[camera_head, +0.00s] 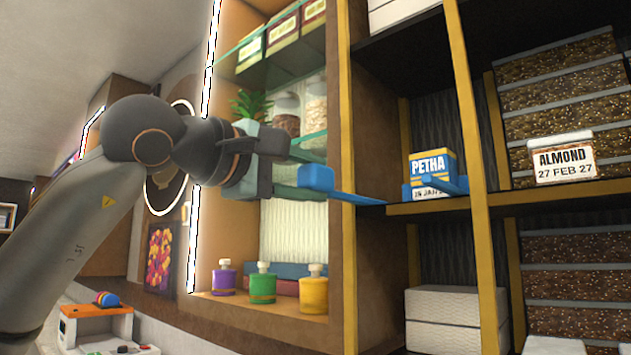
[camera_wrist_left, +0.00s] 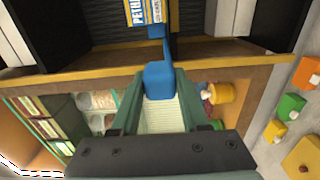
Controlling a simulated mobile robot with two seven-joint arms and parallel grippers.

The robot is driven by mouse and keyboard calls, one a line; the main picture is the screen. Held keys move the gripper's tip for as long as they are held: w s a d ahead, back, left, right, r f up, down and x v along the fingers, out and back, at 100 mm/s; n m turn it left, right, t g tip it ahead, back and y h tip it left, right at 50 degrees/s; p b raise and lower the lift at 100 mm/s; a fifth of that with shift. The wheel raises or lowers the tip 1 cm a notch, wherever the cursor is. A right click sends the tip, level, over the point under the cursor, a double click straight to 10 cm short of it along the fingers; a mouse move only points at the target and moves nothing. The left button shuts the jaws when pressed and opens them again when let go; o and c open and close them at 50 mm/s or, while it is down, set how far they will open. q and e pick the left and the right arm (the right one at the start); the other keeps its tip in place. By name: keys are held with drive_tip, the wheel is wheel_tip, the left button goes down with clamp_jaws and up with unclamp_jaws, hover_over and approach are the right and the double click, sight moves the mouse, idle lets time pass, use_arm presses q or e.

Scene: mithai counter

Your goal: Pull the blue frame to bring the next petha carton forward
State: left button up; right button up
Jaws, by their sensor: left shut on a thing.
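The blue frame (camera_head: 354,198) is a flat blue strip with a thick end block. The block also shows in the left wrist view (camera_wrist_left: 158,78). The strip runs from the block towards the shelf, and a blue part of it shows by the petha carton's right side. The petha carton (camera_head: 433,168), blue and yellow with a white date label, sits at the front of its shelf; it also shows in the left wrist view (camera_wrist_left: 143,12). My left gripper (camera_head: 300,174) is shut on the frame's end block, in front of the shelf. My right gripper is not in view.
Wooden uprights (camera_head: 470,150) flank the petha bay. Almond boxes (camera_head: 563,160) are stacked at right. White boxes (camera_head: 443,305) stand below. Glass shelves with jars (camera_head: 286,113) and coloured bottles (camera_head: 263,284) stand close behind my left gripper.

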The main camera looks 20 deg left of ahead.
use_arm(q)
drive_tip(key=shift+b+v, duration=0.4)
drive_tip(key=shift+v, duration=1.2)
drive_tip(key=o, duration=1.4)
drive_tip(key=b+v, duration=0.1)
drive_tip(key=v, duration=0.7)
